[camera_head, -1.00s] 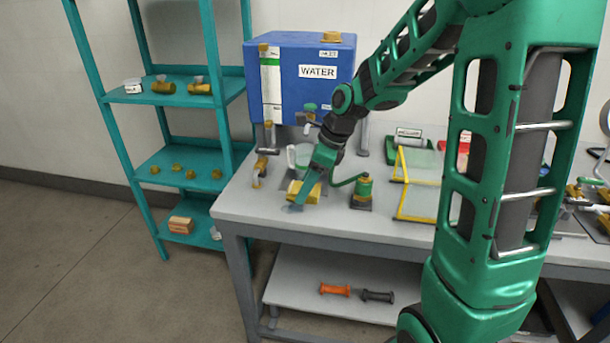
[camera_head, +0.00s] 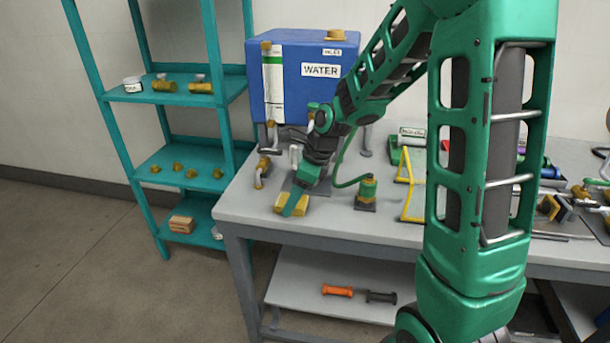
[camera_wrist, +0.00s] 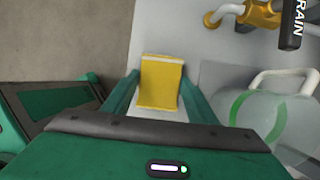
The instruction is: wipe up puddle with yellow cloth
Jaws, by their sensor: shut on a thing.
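The yellow cloth (camera_head: 281,201) is a small folded block at the left front part of the bench top. My gripper (camera_head: 291,203) is shut on it from above, with one green finger across its front. In the wrist view the yellow cloth (camera_wrist: 160,84) sits between the two green fingers of my gripper (camera_wrist: 160,92). The cloth is at or very near the bench surface; I cannot tell whether it touches. I cannot clearly make out a puddle; a darker grey patch beside the gripper may be wet or shadow.
The blue WATER tank (camera_head: 308,92) stands behind. A brass tap (camera_wrist: 262,14) and a clear jug (camera_wrist: 268,120) are close to my gripper in the wrist view. A green and brass fitting (camera_head: 367,193) stands right of the cloth. The bench's front left edge is near.

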